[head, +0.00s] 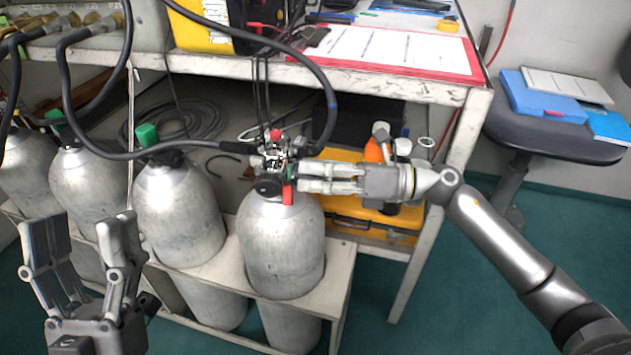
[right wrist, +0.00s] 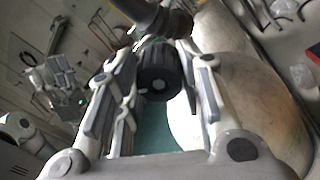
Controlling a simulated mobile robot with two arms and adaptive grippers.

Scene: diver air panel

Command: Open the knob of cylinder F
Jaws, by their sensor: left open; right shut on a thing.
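The rightmost grey cylinder (head: 281,250) stands upright in a rack, with a valve (head: 274,160) and a hose on top. No letter F is readable on it. My right gripper (head: 300,178) reaches in from the right, its fingers closed at this valve. In the right wrist view a black ribbed knob (right wrist: 163,78) sits between my fingers (right wrist: 163,90), which are shut on it. In the head view the fingers mostly hide that knob. My left gripper (head: 82,228) is open and empty at the lower left, in front of the other cylinders.
Other cylinders, one with a green-topped valve (head: 147,135), stand to the left. Black hoses (head: 318,75) loop above the valves. A workbench (head: 430,92) with a red-edged chart is overhead. A yellow case (head: 350,233) lies behind my right gripper. A stool (head: 545,138) stands right.

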